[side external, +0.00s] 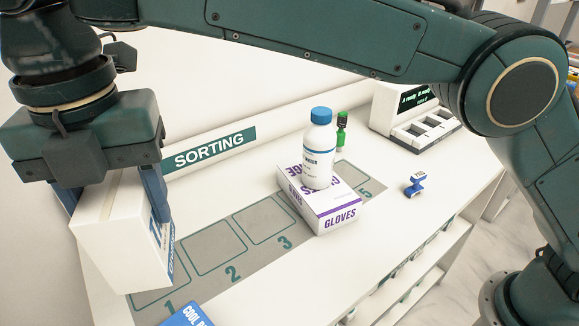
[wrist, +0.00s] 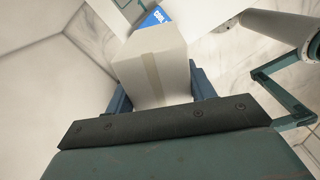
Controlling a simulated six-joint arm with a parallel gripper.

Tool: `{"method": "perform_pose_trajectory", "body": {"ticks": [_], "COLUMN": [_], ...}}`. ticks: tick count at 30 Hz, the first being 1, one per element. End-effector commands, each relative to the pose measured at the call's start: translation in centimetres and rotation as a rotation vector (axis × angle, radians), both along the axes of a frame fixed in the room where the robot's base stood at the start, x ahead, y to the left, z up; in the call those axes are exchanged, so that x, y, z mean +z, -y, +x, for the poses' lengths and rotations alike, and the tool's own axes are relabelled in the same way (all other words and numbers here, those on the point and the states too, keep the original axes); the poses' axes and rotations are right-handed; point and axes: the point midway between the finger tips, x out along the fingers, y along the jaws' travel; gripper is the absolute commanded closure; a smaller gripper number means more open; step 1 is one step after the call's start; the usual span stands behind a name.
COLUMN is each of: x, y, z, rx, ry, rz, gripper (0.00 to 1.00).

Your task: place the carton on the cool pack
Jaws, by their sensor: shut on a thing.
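My gripper (side external: 112,192) is shut on a white carton (side external: 118,242) at the left of the side view, holding it up near the table's left end. The carton has a blue printed face on its right side. In the wrist view the carton (wrist: 152,68) sits between the fingers, with a tape strip along it. The blue cool pack (side external: 188,316) lies at the bottom edge of the side view, mostly cut off. A blue corner of it (wrist: 156,17) shows past the carton in the wrist view. The carton is apart from the cool pack in the side view.
A gloves box (side external: 322,208) stands mid-table with a blue-capped white bottle (side external: 319,150) on it. A green bottle (side external: 341,131), a blue stamp-like item (side external: 415,184) and a display device (side external: 415,115) are farther right. The numbered mat (side external: 225,284) has bare outlined spaces.

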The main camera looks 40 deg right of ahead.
Motion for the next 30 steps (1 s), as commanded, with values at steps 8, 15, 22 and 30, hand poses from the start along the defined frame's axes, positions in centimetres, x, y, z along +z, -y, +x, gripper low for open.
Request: {"method": "perform_pose_trajectory", "body": {"ticks": [8,15,22,30], "x": [-0.2,-2.0,-5.1,-9.8], "y": [-0.1,-0.1,0.0,0.0], "z": [-0.1,-0.1,-0.1,-0.1], "rx": [0.002,0.002,0.002,0.002], "ry": [0.0,-0.002,-0.001,-0.002], "rz": [-0.001,-0.002,-0.003,-0.003], "gripper": [0.72,0.72,0.72,0.72]}}
